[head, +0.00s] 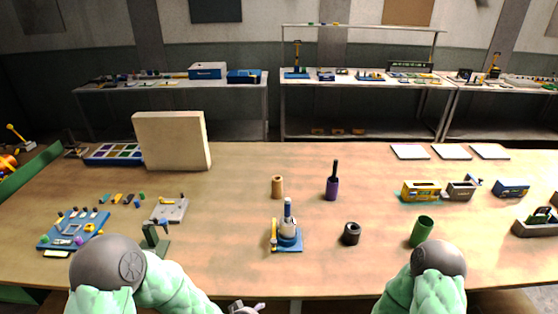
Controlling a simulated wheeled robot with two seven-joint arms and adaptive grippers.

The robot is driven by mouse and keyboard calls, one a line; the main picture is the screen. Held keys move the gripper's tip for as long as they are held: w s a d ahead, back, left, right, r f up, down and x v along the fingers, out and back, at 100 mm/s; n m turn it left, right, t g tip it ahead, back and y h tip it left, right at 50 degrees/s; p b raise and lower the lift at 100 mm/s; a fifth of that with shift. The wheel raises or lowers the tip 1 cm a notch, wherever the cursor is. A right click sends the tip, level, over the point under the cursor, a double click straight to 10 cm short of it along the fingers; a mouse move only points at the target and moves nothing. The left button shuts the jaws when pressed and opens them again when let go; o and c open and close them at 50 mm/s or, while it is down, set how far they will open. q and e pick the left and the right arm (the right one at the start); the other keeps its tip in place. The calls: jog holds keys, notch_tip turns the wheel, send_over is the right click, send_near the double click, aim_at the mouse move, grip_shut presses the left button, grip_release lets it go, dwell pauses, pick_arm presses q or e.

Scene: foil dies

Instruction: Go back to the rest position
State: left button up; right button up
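My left arm comes in at the bottom left, bent in front of the table's front edge. A small grey part at the bottom edge looks like my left gripper (245,308); its fingers are cut off by the frame, so I cannot tell if it is open or shut. My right arm shows at the bottom right, and its gripper is out of view. The wooden table (250,215) lies beyond both arms. A blue-based press-like device (288,232) with a yellow lever stands near its front middle.
A black cup (351,234), a green cup (422,231), a purple holder with a black handle (332,184) and a tan cylinder (277,187) stand on the table. A blue tray (60,243) lies at left. A beige block (172,140) stands behind. The centre back is clear.

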pick_arm(q)
jog(key=s+a+f+n+g+h, duration=0.1)
jog(key=s+f+g, duration=0.5)
jog(key=s+f, duration=0.8)
jog(key=s+a+n, duration=0.1)
jog(key=s+n, duration=0.1)
jog(key=shift+s+a+f+g+b, duration=0.25)
jog(key=shift+s+a+g+b, duration=0.05)
jog(key=shift+a+g+b, duration=0.1)
